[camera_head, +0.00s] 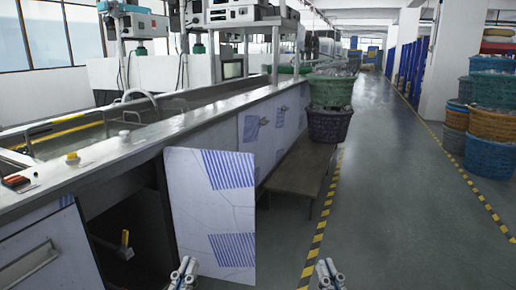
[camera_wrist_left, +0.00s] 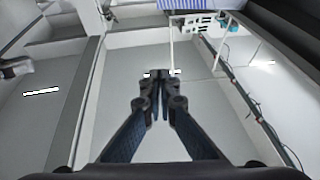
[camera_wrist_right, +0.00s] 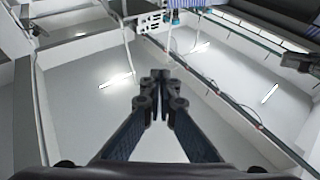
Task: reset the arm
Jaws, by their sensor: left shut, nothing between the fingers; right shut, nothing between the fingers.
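My left gripper (camera_head: 184,274) shows at the bottom edge of the head view, in front of the open cabinet door. Its dark fingers meet at the tips in the left wrist view (camera_wrist_left: 160,74), with nothing between them. My right gripper (camera_head: 327,272) shows at the bottom edge of the head view, further right, over the floor near the striped line. Its fingers also meet at the tips in the right wrist view (camera_wrist_right: 160,76), and they hold nothing. Most of both arms is outside the head view.
A long tank counter (camera_head: 150,140) runs along the left. Its white cabinet door (camera_head: 209,185) stands open, with a yellow-handled valve (camera_head: 125,240) inside the cabinet. Stacked baskets (camera_head: 329,124) stand on a low bench (camera_head: 300,168). More baskets (camera_head: 490,125) stand at the right. The aisle floor (camera_head: 400,190) is clear.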

